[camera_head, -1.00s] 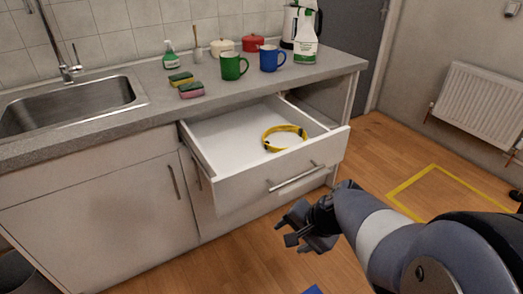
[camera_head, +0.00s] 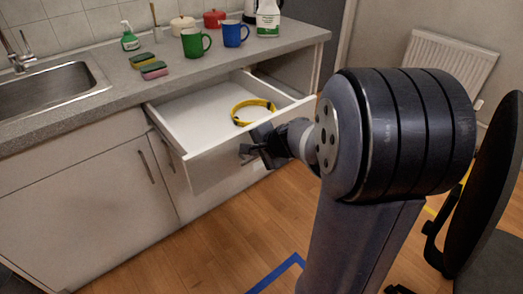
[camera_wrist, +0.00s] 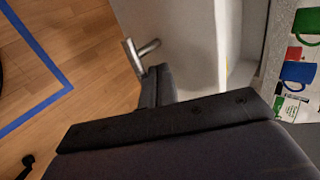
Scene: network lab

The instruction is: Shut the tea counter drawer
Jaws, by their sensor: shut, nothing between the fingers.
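The tea counter drawer (camera_head: 196,172) stands pulled out of the counter, with a coiled yellow cable (camera_head: 252,110) lying inside it. My gripper (camera_head: 262,148) is shut and empty, in front of the drawer's front panel near its handle. In the wrist view the pale drawer front (camera_wrist: 185,50) and the metal handle (camera_wrist: 141,50) show just beyond my gripper (camera_wrist: 157,85). My arm and gripper hide most of the handle and part of the front in the head view. I cannot tell whether the fingers touch the front.
On the worktop (camera_head: 120,82) stand a green mug (camera_head: 194,43), a blue mug (camera_head: 233,34), sponges (camera_head: 148,65) and bottles. A black chair (camera_head: 485,190) stands at the right. The floor (camera_head: 220,240) before the cupboards is clear.

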